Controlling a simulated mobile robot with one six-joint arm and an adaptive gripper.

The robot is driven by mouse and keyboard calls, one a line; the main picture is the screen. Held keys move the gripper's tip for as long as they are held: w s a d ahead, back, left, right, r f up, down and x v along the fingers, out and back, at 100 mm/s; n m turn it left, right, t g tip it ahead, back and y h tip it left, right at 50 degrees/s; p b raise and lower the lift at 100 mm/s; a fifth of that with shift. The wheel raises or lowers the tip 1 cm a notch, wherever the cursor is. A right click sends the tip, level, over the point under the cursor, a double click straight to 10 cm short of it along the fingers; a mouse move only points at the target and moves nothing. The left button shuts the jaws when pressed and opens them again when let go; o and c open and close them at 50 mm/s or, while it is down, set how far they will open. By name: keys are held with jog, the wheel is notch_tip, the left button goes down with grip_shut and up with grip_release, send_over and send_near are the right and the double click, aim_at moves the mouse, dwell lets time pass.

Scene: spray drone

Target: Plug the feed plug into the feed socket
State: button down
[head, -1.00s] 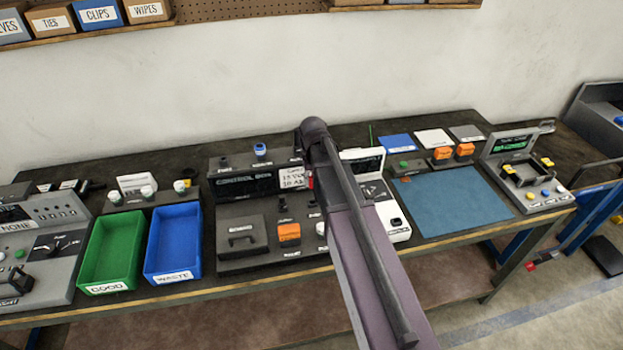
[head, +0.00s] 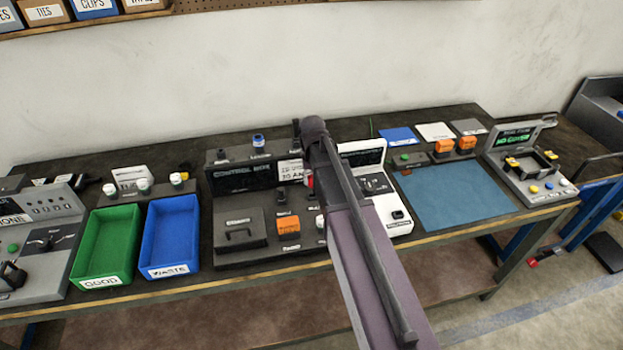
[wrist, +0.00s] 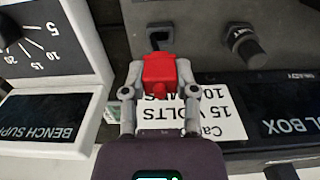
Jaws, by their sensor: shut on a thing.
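My gripper (wrist: 160,92) is shut on a red plug (wrist: 159,72), with one grey finger on each side of it. The red plug points toward a dark fitting (wrist: 158,38) on the grey control box panel, which looks like a socket. I cannot tell whether the plug touches it. In the head view a bit of red (head: 309,179) shows beside my arm, in front of the control box (head: 240,172). My arm hides most of the gripper there.
A white card reading 15 volts (wrist: 215,120) lies behind the fingers. A black knob (wrist: 245,45) is at the right, and the bench supply (wrist: 50,110) at the left.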

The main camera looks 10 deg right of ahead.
aim_at(312, 184)
jog(key=shift+f+b, duration=1.05)
jog(key=shift+f, duration=0.25)
jog(key=shift+f+b, duration=1.3)
dwell(1.1)
jog(key=shift+c, duration=1.5)
grip_release()
jog(key=shift+r, duration=0.15)
